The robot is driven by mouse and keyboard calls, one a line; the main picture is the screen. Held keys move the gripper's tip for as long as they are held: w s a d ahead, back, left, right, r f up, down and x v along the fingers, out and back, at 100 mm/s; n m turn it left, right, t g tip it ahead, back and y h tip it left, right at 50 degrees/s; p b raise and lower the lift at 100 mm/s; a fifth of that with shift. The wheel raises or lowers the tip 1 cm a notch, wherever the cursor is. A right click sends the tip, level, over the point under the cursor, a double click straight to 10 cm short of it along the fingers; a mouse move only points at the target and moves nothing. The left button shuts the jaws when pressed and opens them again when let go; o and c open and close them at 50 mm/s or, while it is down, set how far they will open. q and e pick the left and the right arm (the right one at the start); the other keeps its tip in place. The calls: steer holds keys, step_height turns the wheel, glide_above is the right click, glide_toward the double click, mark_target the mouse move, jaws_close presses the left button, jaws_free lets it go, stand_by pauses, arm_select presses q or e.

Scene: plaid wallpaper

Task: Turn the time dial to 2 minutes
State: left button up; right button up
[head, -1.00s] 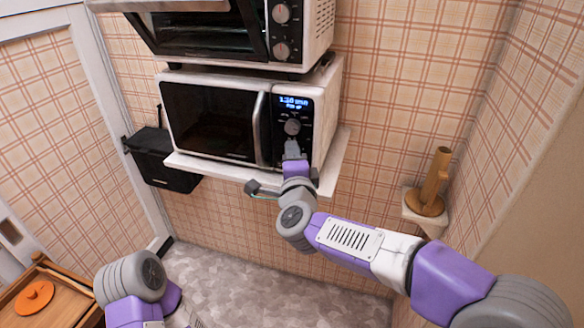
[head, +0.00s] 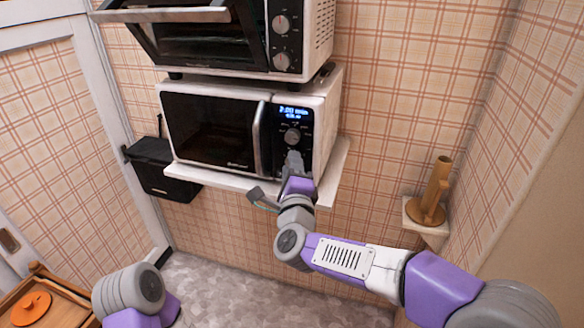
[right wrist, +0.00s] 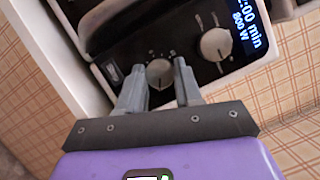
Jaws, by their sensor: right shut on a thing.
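The microwave (head: 207,128) sits on a white shelf below another oven, its door shut. Its blue display (head: 293,110) reads about 2:00 min, and the right wrist view shows ":00 min 800 W" on it (right wrist: 246,25). A large dial (head: 292,136) lies just below the display and is clear of my fingers; it also shows in the right wrist view (right wrist: 215,45). My right gripper (head: 294,160) is at the lower dial (right wrist: 159,73), with its fingers (right wrist: 160,66) shut on either side of the knob. My left gripper is out of view.
An upper oven (head: 205,35) with a tilted-open door stands above the microwave. The white shelf (head: 333,165) juts out beneath it. A black box (head: 150,165) hangs at left. A wooden holder (head: 432,195) stands on a small ledge at right. A wooden tray with an orange lid (head: 31,308) is at lower left.

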steer(key=o, duration=1)
steer(key=shift+o, duration=0.2)
steer(key=s+f, duration=0.1)
steer(key=s, duration=0.6)
steer(key=shift+s+d+p, duration=0.25)
steer(key=shift+p, duration=0.05)
